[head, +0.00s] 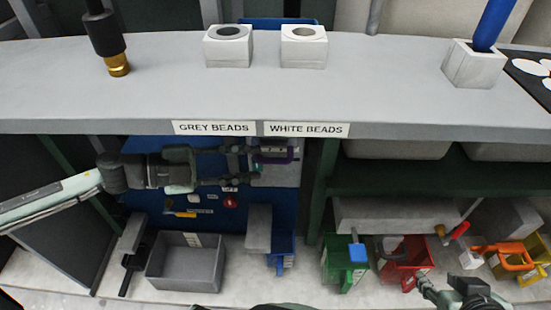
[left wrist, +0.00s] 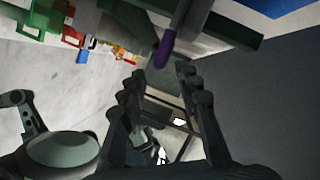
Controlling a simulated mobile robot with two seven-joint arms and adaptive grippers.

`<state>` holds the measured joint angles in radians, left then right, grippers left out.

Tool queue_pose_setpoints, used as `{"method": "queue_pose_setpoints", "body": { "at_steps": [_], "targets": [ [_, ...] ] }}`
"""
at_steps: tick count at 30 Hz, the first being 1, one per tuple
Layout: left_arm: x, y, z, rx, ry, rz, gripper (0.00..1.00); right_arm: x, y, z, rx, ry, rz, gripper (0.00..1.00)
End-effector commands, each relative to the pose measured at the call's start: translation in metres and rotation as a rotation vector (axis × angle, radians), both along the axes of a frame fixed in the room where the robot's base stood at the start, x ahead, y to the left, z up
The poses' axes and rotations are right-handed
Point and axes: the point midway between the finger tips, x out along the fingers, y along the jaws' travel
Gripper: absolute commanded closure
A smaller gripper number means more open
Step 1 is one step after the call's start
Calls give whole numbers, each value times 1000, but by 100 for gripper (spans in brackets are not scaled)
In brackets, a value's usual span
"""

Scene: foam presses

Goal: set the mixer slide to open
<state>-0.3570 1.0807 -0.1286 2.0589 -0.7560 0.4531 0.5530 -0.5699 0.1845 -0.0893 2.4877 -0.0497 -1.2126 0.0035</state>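A purple handle (head: 290,154), which looks like the mixer slide's, sits on a grey box on the blue panel (head: 170,216) under the counter. My left gripper (head: 246,166) reaches in from the left and is open, with its fingers apart beside the handle. In the left wrist view the purple handle (left wrist: 164,50) shows just beyond the gap between the fingertips, and nothing is held. The slide's exact setting cannot be made out. Part of my right arm shows at the bottom right; its gripper (head: 430,287) seems cut off or unclear.
The counter edge (head: 100,127) overhangs the panel. A red knob (head: 230,202) and a yellow-handled lever (head: 184,214) lie below my gripper. A green post (head: 320,190) is at right, with green, red and yellow bins beyond.

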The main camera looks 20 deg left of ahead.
Motion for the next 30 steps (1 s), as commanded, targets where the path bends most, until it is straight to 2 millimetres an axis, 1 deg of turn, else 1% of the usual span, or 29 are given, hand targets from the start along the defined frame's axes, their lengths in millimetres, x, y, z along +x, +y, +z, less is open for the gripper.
{"method": "queue_pose_setpoints", "body": {
  "at_steps": [1,7,12,17,24,25,26,30],
  "targets": [
    [5,-6,0,-1,-7,-1,68,4,4,1,7,-20,6,60],
    [20,-27,-5,-2,-5,0,68,4,3,3,7,-22,7,60],
    [29,-40,-9,-3,-2,2,68,-3,-3,-1,-6,17,-5,60],
    [32,-46,-11,-1,-2,1,68,-6,-5,-3,-10,32,-10,60],
    [32,-46,-12,-1,0,1,68,-6,-5,-4,-12,34,-11,60],
    [32,-46,-12,-1,-1,1,69,-6,-5,-4,-12,34,-11,60],
    [32,-46,-12,-1,0,1,72,-6,-5,-4,-12,34,-11,60],
    [32,-46,-12,-1,-1,0,90,-6,-6,-4,-12,35,-11,60]
  ]
}}
